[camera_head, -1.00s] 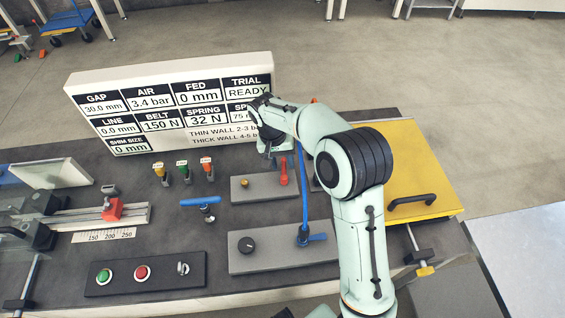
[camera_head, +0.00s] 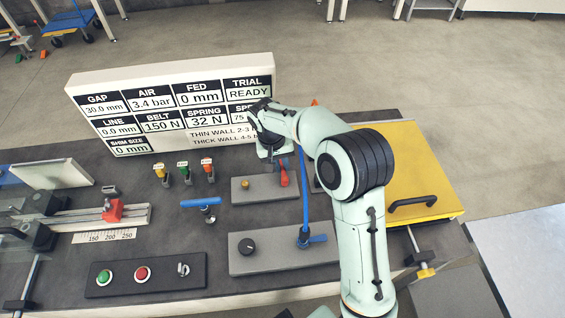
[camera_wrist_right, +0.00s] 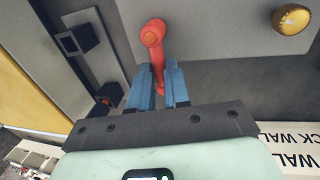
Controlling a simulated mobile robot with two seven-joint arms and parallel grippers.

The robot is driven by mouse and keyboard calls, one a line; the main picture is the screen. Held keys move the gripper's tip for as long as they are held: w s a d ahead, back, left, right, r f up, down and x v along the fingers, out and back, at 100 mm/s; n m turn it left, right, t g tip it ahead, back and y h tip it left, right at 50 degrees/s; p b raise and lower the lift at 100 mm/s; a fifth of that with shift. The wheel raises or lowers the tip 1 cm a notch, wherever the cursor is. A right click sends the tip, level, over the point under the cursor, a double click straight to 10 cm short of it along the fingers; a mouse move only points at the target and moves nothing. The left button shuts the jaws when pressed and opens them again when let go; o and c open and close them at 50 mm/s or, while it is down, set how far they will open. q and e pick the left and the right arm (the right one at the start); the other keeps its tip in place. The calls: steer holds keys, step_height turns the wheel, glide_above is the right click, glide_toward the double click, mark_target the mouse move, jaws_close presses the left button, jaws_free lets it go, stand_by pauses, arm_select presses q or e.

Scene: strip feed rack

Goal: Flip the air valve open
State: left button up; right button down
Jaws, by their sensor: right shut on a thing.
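A red lever (camera_head: 284,178) stands on a small grey plate (camera_head: 250,190) at the middle right of the bench. In the right wrist view the red lever (camera_wrist_right: 153,38) has a round head, and its shaft runs between my blue fingers. My right gripper (camera_wrist_right: 158,68) is shut on the shaft. Which part is the air valve is not labelled. My left gripper is not in view.
A white display board (camera_head: 170,100) stands behind, reading AIR 3.4 bar. A yellow panel (camera_head: 400,165) with a black handle lies right of my arm.

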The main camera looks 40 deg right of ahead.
steer(key=c, duration=1.1)
jaws_free()
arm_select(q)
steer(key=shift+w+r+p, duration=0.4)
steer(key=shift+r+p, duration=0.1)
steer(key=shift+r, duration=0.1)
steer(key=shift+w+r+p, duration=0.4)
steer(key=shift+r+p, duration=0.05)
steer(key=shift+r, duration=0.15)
arm_select(e)
step_height(320, 180, up, 13)
steer(key=w+a, duration=0.1)
steer(key=a, duration=0.1)
steer(key=shift+w+a, duration=0.15)
